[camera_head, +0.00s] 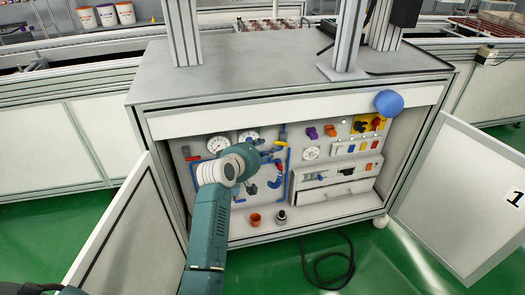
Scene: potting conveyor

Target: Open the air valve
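The open cabinet shows a control panel (318,134) with gauges, switches and blue air tubing (287,182). My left arm reaches up from the bottom, and its gripper (274,156) is in front of the tubing on the panel's left part. The gripper is small and dark here; I cannot tell whether it is open or touching anything. A blue fitting (283,130) sits just above the gripper. I cannot tell for sure which part is the air valve, and my arm hides some of the panel. My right gripper is not in view.
The cabinet doors stand open at left (128,232) and right (465,190). A blue rounded object (388,102) is at the cabinet's upper right front. A black cable (330,262) lies on the green floor.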

